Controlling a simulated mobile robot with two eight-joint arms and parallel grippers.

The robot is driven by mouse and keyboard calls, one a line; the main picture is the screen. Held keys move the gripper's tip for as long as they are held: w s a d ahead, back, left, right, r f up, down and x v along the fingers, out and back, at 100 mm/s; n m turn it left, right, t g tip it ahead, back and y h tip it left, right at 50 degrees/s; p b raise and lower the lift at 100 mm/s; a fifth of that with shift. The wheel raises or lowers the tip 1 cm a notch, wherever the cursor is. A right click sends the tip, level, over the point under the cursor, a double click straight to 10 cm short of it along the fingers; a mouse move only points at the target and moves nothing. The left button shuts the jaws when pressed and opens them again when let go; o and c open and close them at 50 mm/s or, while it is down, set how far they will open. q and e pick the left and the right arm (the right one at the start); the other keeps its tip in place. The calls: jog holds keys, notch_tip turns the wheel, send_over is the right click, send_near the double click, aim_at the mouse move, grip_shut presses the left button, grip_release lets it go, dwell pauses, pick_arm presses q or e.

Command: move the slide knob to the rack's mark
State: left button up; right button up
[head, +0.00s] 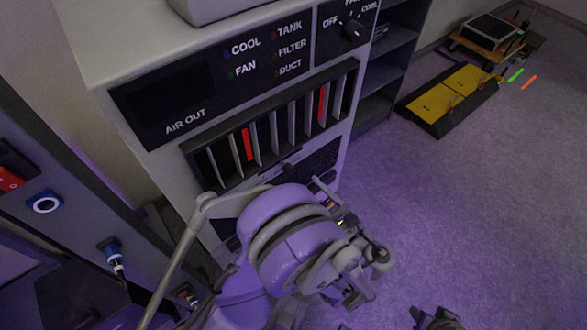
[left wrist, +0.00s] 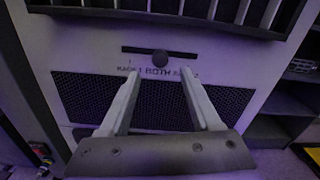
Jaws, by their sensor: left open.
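The slide knob (left wrist: 160,58), round and dark, sits near the middle of a black slot (left wrist: 186,54) in the pale cabinet front, above the word BOTH. Labels lie left and right of that word; the left one seems to read RACK, and the right one is partly covered by a finger. My left gripper (left wrist: 160,74) is open, its two pale fingers apart with the knob between and just beyond their tips in the left wrist view. No contact shows. In the head view the knob (head: 288,168) is small above my wrist, which hides most of the lower panel.
Dark mesh grilles (left wrist: 80,97) flank the gripper, and vent slats (head: 285,118) run above the slot. A dark shelf (head: 385,65) stands right of the cabinet. A yellow-topped platform (head: 450,95) lies on the floor beyond. The purple-lit floor at right is mostly clear.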

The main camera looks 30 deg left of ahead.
aim_at(292, 172)
pick_arm(q)
jog(key=x, duration=0.8)
jog(key=shift+w+a, duration=0.1)
jog(key=shift+a, duration=0.2)
grip_shut()
dwell(1.0)
